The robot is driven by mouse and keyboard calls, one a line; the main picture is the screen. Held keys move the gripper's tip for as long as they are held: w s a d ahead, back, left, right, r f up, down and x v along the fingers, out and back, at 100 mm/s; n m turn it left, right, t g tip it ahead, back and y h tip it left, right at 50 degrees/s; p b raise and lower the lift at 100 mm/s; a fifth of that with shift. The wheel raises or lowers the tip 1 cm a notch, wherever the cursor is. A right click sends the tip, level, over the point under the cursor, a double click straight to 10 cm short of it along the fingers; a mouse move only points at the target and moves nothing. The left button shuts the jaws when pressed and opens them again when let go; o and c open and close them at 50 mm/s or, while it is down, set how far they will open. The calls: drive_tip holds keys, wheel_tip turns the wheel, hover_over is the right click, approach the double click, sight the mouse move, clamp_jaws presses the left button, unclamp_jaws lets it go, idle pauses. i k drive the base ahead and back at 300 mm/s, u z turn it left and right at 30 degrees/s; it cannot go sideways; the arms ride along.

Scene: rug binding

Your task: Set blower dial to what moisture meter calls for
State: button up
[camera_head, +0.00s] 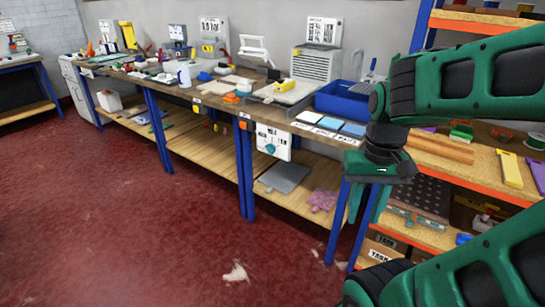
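A white panel (265,135) with small print hangs at the front edge of the workbench, and a round teal dial (270,149) sits on its lower part. The dial's setting is too small to read. A yellow handheld device (285,85), possibly the moisture meter, lies on a pale pad on the bench; its reading cannot be made out. A grey-white louvred box (315,65), possibly the blower, stands behind it. My gripper (365,212) hangs to the right of the panel, fingers pointing down. It is open and empty, apart from the dial.
The long bench (205,98) has blue legs and a lower shelf (210,145). A blue bin (345,98) and coloured cards (328,123) lie near its right end. An orange shelf rack (455,185) stands at right. The red floor (140,220) before the bench is mostly clear.

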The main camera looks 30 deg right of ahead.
sight(270, 148)
drive_tip(key=z, duration=0.65)
drive_tip(key=i, duration=1.65)
drive_tip(key=z, duration=0.2)
